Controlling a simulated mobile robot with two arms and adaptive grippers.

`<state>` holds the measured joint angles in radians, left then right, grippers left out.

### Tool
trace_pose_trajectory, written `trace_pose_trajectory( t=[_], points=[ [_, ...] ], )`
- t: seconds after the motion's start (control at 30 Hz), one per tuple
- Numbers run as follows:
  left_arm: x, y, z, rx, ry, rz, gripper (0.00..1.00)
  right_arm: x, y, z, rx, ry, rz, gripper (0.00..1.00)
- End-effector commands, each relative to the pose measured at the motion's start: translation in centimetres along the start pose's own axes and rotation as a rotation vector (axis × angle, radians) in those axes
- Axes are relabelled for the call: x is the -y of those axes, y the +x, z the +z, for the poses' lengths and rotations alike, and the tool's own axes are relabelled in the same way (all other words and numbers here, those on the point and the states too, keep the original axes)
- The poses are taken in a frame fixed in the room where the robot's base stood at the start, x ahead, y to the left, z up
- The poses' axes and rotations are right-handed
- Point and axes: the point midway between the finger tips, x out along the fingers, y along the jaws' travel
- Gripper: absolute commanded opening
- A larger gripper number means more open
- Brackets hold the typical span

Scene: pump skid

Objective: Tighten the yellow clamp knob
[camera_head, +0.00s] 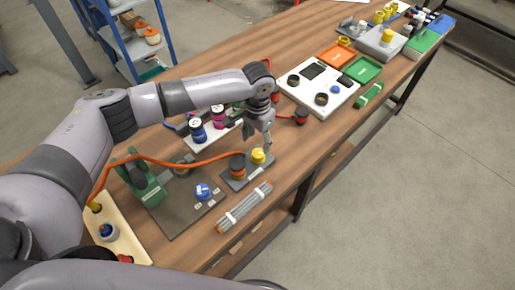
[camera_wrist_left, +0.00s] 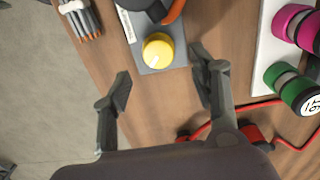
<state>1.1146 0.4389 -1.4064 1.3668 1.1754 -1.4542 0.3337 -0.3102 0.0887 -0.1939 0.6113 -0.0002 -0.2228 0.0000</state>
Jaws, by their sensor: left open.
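The yellow clamp knob (camera_head: 258,156) sits on a small grey block (camera_head: 233,184) near the front edge of the bench. In the left wrist view the round yellow knob (camera_wrist_left: 158,51) lies ahead of the gripper, on its grey base (camera_wrist_left: 147,25). My left gripper (camera_head: 263,140) is over the knob, pointing down. In the left wrist view its two fingers (camera_wrist_left: 163,82) are spread apart with nothing between them. The knob appears just beyond the fingertips, and I see no contact. My right gripper is in neither view.
A bundle of grey rods (camera_head: 243,207) lies in front. A blue knob (camera_head: 202,191) is on the dark plate at left. Magenta and green rollers (camera_wrist_left: 290,85) are at right in the wrist view.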

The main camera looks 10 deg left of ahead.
Motion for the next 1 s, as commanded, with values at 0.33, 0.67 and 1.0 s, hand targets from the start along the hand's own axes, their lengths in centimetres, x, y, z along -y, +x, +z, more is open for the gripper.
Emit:
trace_pose_trajectory(
  t=[0.33,0.67,1.0],
  points=[
    [-0.1,5.5,0.0,0.001,0.000,0.000,0.54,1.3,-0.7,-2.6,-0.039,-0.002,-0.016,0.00],
    [0.0,6.4,0.0,-0.001,0.001,0.000,0.54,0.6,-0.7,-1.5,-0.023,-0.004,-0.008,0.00],
    [-0.1,6.3,0.0,-0.001,0.001,0.000,0.37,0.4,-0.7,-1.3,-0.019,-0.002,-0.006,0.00]
  ],
)
